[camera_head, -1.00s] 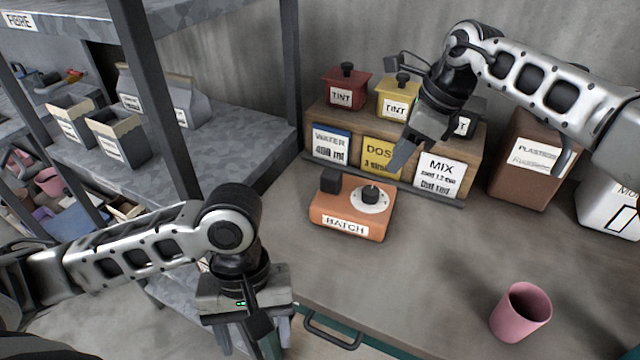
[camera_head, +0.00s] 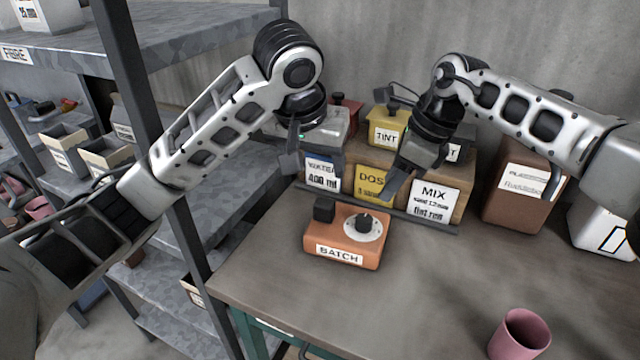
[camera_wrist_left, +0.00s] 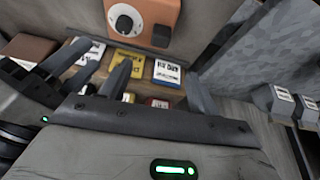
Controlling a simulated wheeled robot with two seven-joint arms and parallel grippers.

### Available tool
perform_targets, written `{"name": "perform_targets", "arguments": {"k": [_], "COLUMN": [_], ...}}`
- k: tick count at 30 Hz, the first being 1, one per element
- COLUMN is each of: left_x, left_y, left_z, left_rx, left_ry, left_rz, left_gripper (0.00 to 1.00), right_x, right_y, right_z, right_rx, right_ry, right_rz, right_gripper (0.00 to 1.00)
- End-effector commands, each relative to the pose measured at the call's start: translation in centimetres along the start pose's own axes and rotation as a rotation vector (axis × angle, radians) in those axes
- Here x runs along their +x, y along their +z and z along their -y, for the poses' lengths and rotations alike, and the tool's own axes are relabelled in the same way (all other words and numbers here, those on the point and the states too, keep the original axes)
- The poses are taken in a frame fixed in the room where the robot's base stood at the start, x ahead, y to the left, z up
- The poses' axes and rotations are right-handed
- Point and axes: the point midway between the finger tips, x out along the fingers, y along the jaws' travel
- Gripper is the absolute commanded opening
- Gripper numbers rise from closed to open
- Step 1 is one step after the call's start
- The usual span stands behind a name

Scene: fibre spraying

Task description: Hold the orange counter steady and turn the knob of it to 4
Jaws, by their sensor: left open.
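The orange counter (camera_head: 346,245), labelled BATCH, sits on the table. It has a black block on its top left and a dark knob (camera_head: 364,222) on a white dial; the dial numbers are too small to read. The counter also shows at the top of the left wrist view (camera_wrist_left: 155,18). My left gripper (camera_head: 308,160) is open and empty, raised behind the counter near the WATER card, clear of it. My right gripper (camera_head: 402,178) hangs in front of the boxes, behind and right of the counter, not touching it; its finger gap is unclear.
A wooden stand (camera_head: 459,207) with WATER, DOS and MIX cards and TINT pots (camera_head: 385,130) is behind the counter. A brown box (camera_head: 518,195) stands right, a pink cup (camera_head: 520,335) front right. Metal shelving (camera_head: 140,50) is at left. The table's middle is clear.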

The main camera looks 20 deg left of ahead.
Motion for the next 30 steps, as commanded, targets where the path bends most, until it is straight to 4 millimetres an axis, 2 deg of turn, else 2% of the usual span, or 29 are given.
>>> {"name": "perform_targets", "arguments": {"k": [1,18,24,30], "left_x": [1.1,11.7,13.9,14.6], "left_y": [0.3,0.3,0.2,0.2], "left_z": [-0.1,0.1,0.0,0.0], "left_rx": [-0.002,-0.003,-0.004,-0.003], "left_ry": [0.004,-0.003,0.000,0.000], "left_rz": [0.009,0.009,0.006,0.004], "left_gripper": [0.62,0.62,0.62,0.62], "right_x": [0.0,0.0,0.0,0.0], "right_y": [0.0,0.0,0.0,0.0], "right_z": [0.0,0.0,0.0,0.0], "right_rx": [0.000,0.000,0.000,0.000], "right_ry": [0.000,0.000,0.000,0.000], "right_rz": [0.000,0.000,0.000,0.000], "right_gripper": [0.36,0.36,0.36,0.36]}}
